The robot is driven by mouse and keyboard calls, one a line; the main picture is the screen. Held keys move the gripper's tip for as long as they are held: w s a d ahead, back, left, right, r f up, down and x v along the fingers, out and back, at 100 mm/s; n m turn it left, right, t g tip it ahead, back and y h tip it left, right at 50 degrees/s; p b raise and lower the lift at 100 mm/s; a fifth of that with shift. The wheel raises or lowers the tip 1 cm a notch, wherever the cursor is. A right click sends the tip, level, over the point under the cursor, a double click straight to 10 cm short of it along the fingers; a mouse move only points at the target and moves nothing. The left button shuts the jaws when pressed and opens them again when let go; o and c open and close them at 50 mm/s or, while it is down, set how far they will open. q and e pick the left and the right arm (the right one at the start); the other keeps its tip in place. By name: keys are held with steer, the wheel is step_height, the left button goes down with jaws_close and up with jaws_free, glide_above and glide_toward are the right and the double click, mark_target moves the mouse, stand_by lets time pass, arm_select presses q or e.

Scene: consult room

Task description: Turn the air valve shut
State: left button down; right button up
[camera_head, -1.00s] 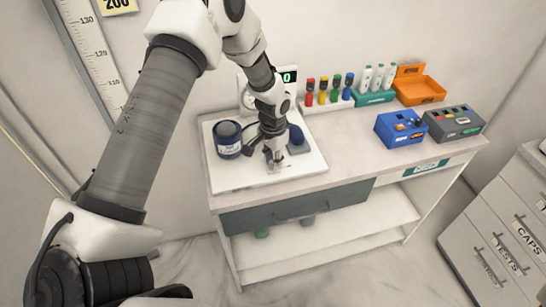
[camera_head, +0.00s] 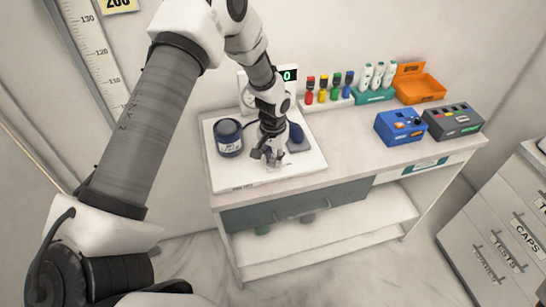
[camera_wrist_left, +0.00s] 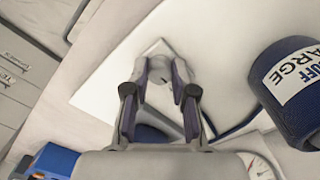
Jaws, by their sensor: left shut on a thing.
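The air valve (camera_wrist_left: 158,96) shows in the left wrist view as a small pale grey knob on a white base, between my left fingertips. My left gripper (camera_wrist_left: 158,78) is shut on it, one finger on each side. In the head view my left gripper (camera_head: 268,156) points down at the white board (camera_head: 240,181) on the table and hides most of the valve. The rolled navy cuff (camera_head: 229,142) stands left of the gripper; its label reads in part "LARGE" in the left wrist view (camera_wrist_left: 292,88). My right gripper is not in view.
A dial gauge (camera_head: 248,99) stands behind the gripper, and a dark blue object (camera_head: 297,137) lies just right of it. Farther right are coloured bottles (camera_head: 323,90), an orange bin (camera_head: 424,90), a blue box (camera_head: 400,128) and a grey box (camera_head: 455,123).

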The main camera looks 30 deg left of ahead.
mark_target(273, 160)
arm_select(q)
steer(key=c, duration=0.9)
jaws_free()
steer(key=shift+s+f, duration=0.1)
steer(key=shift+c, duration=0.2)
step_height(273, 160, up, 12)
